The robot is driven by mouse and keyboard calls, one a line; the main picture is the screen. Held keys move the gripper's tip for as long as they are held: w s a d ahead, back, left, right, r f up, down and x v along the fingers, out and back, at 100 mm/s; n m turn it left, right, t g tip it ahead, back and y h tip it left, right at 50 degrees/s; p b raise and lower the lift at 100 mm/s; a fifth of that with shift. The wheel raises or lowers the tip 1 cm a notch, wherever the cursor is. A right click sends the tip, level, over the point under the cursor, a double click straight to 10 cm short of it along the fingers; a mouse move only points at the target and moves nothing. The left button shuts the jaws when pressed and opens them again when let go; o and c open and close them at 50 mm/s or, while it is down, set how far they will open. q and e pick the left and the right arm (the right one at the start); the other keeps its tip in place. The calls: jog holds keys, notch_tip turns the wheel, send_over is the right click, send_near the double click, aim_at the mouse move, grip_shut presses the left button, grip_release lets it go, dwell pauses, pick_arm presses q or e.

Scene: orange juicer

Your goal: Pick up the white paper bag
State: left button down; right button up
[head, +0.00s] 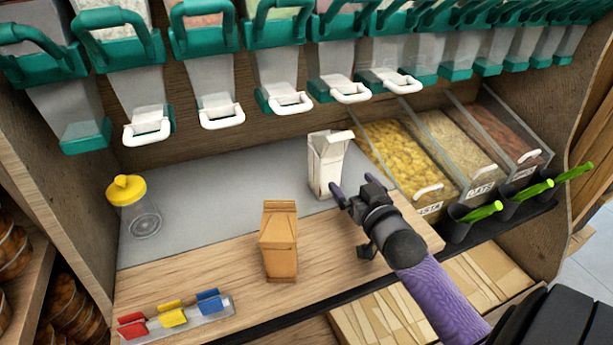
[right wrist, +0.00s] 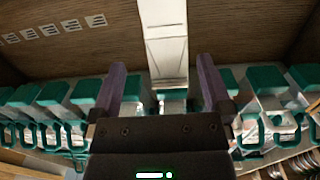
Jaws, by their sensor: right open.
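The white paper bag (head: 326,165) stands upright with its top open on the grey mat, near the back of the counter. My right gripper (head: 350,188) is open just to the right and front of it, with its purple fingers pointing toward the bag. In the right wrist view, the white bag (right wrist: 167,45) shows beyond and between the two spread fingers (right wrist: 162,85). I cannot tell whether a finger touches it. My left gripper is not in view.
A brown paper bag (head: 279,243) stands on the wooden counter, front left of the white bag. A yellow-lidded jar (head: 140,215) and coloured clips (head: 172,316) are at left. Clear food bins (head: 405,155) stand close at right. Green-handled dispensers (head: 280,75) hang above.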

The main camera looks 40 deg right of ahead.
aim_at(333, 160)
jog(key=b+x, duration=0.2)
jog(key=x, duration=0.1)
jog(key=b+x, duration=0.2)
jog(key=x, duration=0.2)
jog(key=b+x, duration=0.3)
jog(key=shift+w+a, duration=0.25)
jog(key=shift+w, duration=0.25)
jog(key=shift+r, duration=0.15)
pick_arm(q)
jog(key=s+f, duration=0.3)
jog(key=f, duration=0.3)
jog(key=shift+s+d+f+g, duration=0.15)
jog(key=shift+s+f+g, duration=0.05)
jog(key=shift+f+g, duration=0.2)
pick_arm(e)
jog(key=shift+r, duration=0.1)
jog(key=shift+c, duration=0.3)
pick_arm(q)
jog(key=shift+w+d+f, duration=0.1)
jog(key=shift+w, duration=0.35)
pick_arm(e)
grip_shut()
